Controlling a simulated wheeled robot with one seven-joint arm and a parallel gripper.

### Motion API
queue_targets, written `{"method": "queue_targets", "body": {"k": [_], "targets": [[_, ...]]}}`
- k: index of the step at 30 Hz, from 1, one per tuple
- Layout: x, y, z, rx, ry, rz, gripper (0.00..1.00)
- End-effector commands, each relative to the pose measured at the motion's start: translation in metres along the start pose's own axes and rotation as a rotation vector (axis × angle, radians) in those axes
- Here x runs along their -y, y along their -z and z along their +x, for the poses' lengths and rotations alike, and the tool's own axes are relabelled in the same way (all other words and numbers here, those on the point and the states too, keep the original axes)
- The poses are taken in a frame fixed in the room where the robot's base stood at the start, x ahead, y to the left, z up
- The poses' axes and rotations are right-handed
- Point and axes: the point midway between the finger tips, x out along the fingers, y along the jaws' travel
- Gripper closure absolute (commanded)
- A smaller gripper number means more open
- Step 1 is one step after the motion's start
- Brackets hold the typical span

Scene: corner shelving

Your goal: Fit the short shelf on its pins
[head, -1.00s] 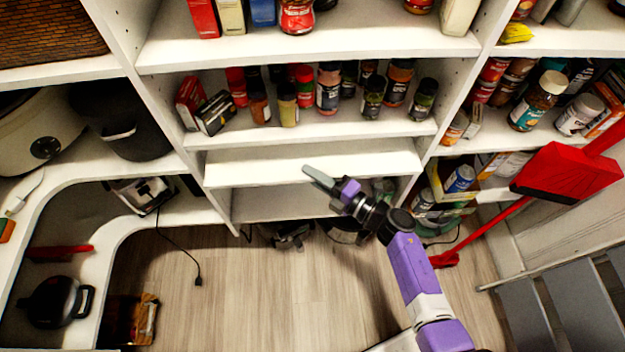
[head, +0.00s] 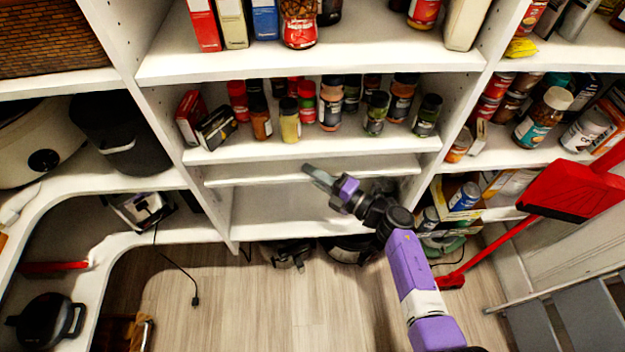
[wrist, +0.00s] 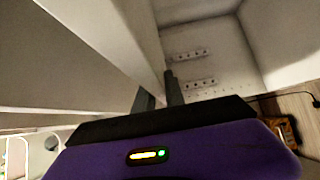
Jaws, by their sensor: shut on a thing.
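The short shelf (head: 250,172) is a white board in the middle bay, just below the shelf of spice jars. It spans most of the bay's width and looks roughly level. My gripper (head: 309,170) is shut on its front edge near the middle. In the wrist view the two dark fingers (wrist: 160,95) stand on either side of the board's edge (wrist: 140,62). Rows of small holes or fittings (wrist: 190,54) show on a white side wall there. I cannot tell whether the board rests on any pins; its ends' undersides are hidden.
The spice shelf (head: 280,146) sits close above, loaded with jars. Bay side walls stand close to both board ends. Below is a white lower shelf (head: 270,215), with dark pots (head: 288,254) on the floor. The floor in front is clear.

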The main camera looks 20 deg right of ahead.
Motion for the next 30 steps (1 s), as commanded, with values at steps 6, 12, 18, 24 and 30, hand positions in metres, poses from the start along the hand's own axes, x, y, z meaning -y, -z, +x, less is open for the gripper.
{"method": "queue_targets", "body": {"k": [6,12,18,24,30], "targets": [[-0.003,-0.011,0.009,0.001,-0.007,-0.004,1.00],[-0.002,-0.019,0.016,0.001,-0.007,-0.004,1.00],[-0.002,-0.027,0.023,0.001,-0.007,-0.003,1.00],[0.003,-0.032,0.028,0.000,-0.005,-0.004,1.00],[0.010,-0.032,0.028,0.000,-0.006,-0.004,1.00]]}}
